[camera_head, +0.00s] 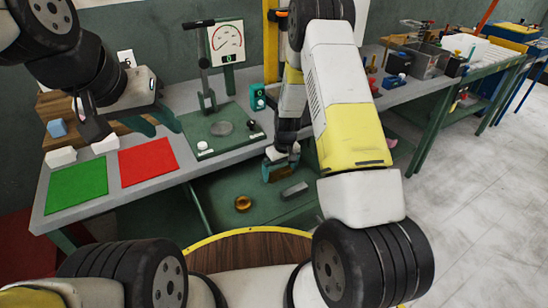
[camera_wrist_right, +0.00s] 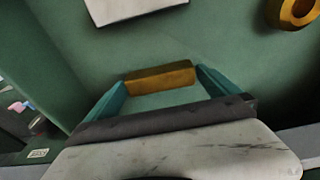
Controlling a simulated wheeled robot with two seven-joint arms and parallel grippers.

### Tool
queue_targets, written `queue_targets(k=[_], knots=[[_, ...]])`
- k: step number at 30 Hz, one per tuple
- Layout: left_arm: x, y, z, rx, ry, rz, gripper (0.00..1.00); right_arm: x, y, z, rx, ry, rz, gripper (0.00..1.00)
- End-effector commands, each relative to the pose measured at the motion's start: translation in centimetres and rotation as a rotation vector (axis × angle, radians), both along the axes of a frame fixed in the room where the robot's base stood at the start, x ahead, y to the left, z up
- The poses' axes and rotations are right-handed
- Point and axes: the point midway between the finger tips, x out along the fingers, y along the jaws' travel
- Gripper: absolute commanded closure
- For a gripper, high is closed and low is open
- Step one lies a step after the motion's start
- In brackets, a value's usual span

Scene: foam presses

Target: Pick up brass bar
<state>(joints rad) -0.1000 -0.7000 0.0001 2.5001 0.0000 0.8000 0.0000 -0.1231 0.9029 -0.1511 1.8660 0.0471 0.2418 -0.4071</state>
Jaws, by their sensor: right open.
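The brass bar (camera_wrist_right: 160,77) lies on the green lower shelf (camera_wrist_right: 230,50). In the right wrist view it spans most of the space between my right gripper's teal fingertips (camera_wrist_right: 160,84). The fingers are apart, one at each end of the bar; I cannot tell whether they touch it. In the head view my right gripper (camera_head: 280,166) is low at the shelf under the worktable, and it partly hides the bar. My left gripper (camera_head: 153,122) hangs above the worktable behind the red mat, fingers apart and empty.
A grey bar (camera_head: 294,190) and a brass ring (camera_head: 243,203) lie on the shelf nearby. The worktable above carries a green mat (camera_head: 77,187), a red mat (camera_head: 147,162), white blocks (camera_head: 60,157) and a press (camera_head: 207,85). Its front edge is close to my right arm.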

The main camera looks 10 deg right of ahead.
Motion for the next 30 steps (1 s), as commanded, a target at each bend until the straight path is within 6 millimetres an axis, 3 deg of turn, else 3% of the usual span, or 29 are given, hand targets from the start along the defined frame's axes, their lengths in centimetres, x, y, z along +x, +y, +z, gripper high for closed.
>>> queue_targets(k=[6, 18, 30], knots=[[0.00, 0.00, 0.00, 0.000, 0.000, 0.000, 0.64, 0.02, 0.03, -0.06, 0.000, 0.000, 0.000, 0.02], [0.00, 0.00, 0.00, 0.000, 0.000, 0.000, 0.64, 0.00, 0.03, -0.02, 0.000, 0.000, 0.001, 0.80], [0.00, 0.00, 0.00, 0.000, 0.000, 0.000, 0.64, 0.13, 0.05, 0.66, 0.000, -0.003, 0.001, 0.82]])
